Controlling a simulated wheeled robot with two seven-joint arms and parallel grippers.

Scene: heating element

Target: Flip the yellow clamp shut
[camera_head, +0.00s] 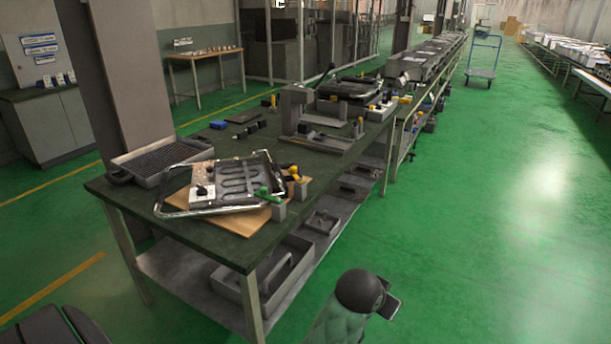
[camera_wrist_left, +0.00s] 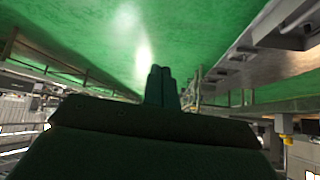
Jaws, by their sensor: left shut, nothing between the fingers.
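A yellow-handled clamp (camera_head: 294,173) stands at the right end of the heating-element fixture (camera_head: 238,181) on the near workbench. Its yellow handle looks raised and tilted; the exact angle is too small to tell. Beside it is a green-handled clamp (camera_head: 266,194), its handle lying low toward the fixture. My left gripper (camera_wrist_left: 161,85) shows in the left wrist view with its two fingers together and nothing between them, apart from anything. A small yellow part (camera_wrist_left: 287,140) shows there at the lower right; I cannot tell which one it is.
The fixture rests on a wooden board (camera_head: 240,220) on the dark workbench (camera_head: 130,190). A ribbed grey tray (camera_head: 160,158) sits at its left, and a grey press-like stand (camera_head: 295,110) farther back. Green floor (camera_head: 480,230) to the right is clear.

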